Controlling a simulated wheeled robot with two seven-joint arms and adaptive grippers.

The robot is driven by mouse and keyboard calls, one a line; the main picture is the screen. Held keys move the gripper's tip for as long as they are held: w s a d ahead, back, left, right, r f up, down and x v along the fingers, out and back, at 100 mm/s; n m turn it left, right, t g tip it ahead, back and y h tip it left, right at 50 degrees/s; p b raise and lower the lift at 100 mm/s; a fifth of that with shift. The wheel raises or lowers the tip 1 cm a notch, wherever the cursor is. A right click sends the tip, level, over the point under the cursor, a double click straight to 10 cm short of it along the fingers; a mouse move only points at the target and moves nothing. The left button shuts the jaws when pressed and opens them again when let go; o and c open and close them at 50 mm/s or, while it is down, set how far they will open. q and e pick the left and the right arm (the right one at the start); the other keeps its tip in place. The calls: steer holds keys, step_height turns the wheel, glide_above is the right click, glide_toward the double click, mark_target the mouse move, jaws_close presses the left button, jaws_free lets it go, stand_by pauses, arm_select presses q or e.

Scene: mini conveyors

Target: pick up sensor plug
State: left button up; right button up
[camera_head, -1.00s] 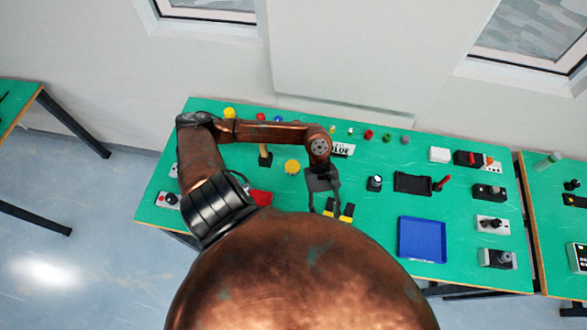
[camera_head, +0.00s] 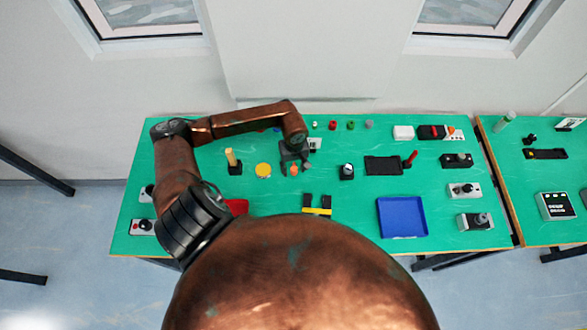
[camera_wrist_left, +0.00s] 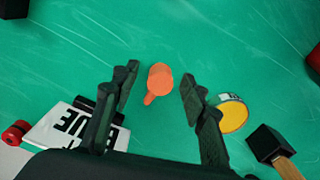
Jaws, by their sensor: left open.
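A small orange piece (camera_wrist_left: 159,80) with a round head and a short stem lies on the green table; it looks like the sensor plug, though I cannot read any label. It also shows in the head view (camera_head: 294,171), just below my left gripper. My left gripper (camera_wrist_left: 160,88) is open and empty, with its two dark fingers on either side of the orange piece in the wrist view. In the head view the left gripper (camera_head: 293,167) hangs over the table's middle. I cannot tell the exact height of the fingertips above the piece. My right gripper is out of view.
A yellow-topped round item (camera_wrist_left: 233,114), a black block with a wooden handle (camera_wrist_left: 268,143) and a white lettered box (camera_wrist_left: 72,128) lie close by. A blue tray (camera_head: 402,217) and a black tray (camera_head: 383,166) stand to the right. Free green table surrounds the orange piece.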

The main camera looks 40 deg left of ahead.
arm_select(q)
steer(key=shift+f, duration=0.6)
steer(key=shift+c, duration=0.7)
steer(key=c, duration=0.9)
steer(key=shift+r, duration=0.1)
